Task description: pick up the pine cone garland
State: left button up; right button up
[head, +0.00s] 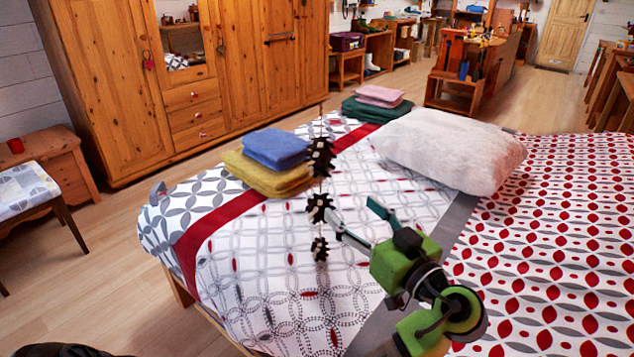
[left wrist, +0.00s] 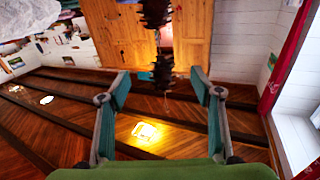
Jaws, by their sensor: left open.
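The pine cone garland (head: 320,207) hangs upright on a thin string in front of the bed, with dark brown cones spaced along it. My left gripper (head: 354,213) is open, just right of the middle and lower cones in the head view. One fingertip appears close to the middle cone; I cannot tell whether it touches. In the left wrist view the garland (left wrist: 163,70) comes down from the top edge, and its cones line up with the gap between the open fingers of my left gripper (left wrist: 159,78). The gap holds nothing clearly gripped. My right gripper is not seen.
The bed (head: 270,255) fills the middle, with yellow and blue folded cloths (head: 277,148), a white pillow (head: 448,150) and a stack of pink and green cloths (head: 378,107). A pine wardrobe (head: 110,95) stands behind. Open floor (head: 110,240) lies at left.

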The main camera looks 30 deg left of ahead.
aim_at(327, 179)
pick_arm(q)
jog(key=x, duration=0.4)
jog(key=r+x, duration=0.1)
jog(key=x, duration=0.8)
jog(key=shift+a+r, duration=0.1)
jog(key=shift+r, duration=0.2)
jog(key=c, duration=1.6)
